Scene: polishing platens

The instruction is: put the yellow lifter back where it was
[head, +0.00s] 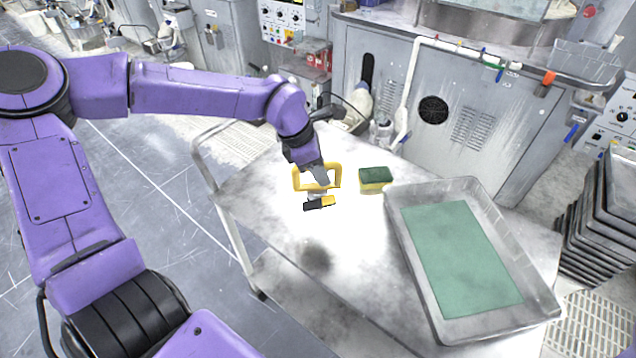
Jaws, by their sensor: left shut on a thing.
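The yellow lifter (298,180) has a yellow loop handle and a dark part at its lower end. My left gripper (318,196) is shut on the lifter, over the left part of the metal cart top (290,225). The gripper's fingers partly hide the lifter. A dark soft shadow shows on the cart top below and nearer to me, and I cannot tell exactly how high the lifter is. My right gripper is not in view.
A green and yellow sponge (375,178) lies just right of the lifter. A grey tray (392,215) with a green sheet (460,258) fills the cart's right side. Grey machines stand behind. Stacked dark trays (600,215) stand at the far right. The cart's front left is clear.

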